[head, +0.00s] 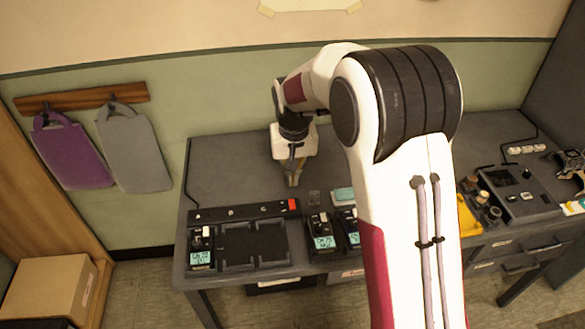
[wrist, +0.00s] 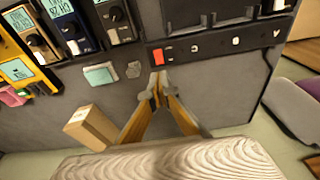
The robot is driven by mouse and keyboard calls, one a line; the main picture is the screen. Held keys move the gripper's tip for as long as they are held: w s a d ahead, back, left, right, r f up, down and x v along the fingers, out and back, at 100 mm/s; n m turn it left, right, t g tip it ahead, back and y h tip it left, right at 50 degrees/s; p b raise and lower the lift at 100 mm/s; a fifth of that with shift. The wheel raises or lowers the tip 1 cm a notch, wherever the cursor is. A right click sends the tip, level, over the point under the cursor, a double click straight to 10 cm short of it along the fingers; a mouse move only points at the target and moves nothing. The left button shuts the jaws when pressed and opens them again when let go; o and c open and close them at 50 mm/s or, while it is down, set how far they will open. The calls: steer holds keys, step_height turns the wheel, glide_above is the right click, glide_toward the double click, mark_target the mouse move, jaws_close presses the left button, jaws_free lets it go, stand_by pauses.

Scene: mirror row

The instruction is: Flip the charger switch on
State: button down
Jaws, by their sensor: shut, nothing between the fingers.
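The charger (head: 250,262) is a black station near the front left of the bench. A dark strip (head: 245,211) runs along its back edge, with a red switch (head: 293,204) at the strip's right end. The switch also shows in the wrist view (wrist: 158,56), at the near end of the strip. I cannot tell which way the switch is tipped. My gripper (head: 293,182) is shut and empty, pointing down behind the switch. In the wrist view its fingertips (wrist: 158,80) are just short of the switch, apparently apart from it.
A meter (head: 202,252) sits in the charger's left bay. More meters (head: 322,238) stand right of the charger. A teal block (wrist: 100,74), a small grey piece (wrist: 133,69) and a tan box (wrist: 90,127) lie near my gripper. My arm hides the bench's middle.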

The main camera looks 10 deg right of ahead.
mark_target(292, 204)
steer(key=shift+w+f, duration=0.2)
steer(key=shift+f, duration=1.1)
steer(key=shift+w+f, duration=0.2)
steer(key=shift+f, duration=1.1)
steer(key=shift+w+f, duration=0.2)
steer(key=shift+f, duration=1.1)
steer(key=shift+w+f, duration=0.15)
steer(key=shift+f, duration=0.25)
steer(key=shift+s+r, duration=0.1)
steer(key=shift+s, duration=0.7)
steer(key=shift+r, duration=0.15)
step_height(292, 204, up, 14)
steer(key=s, duration=0.2)
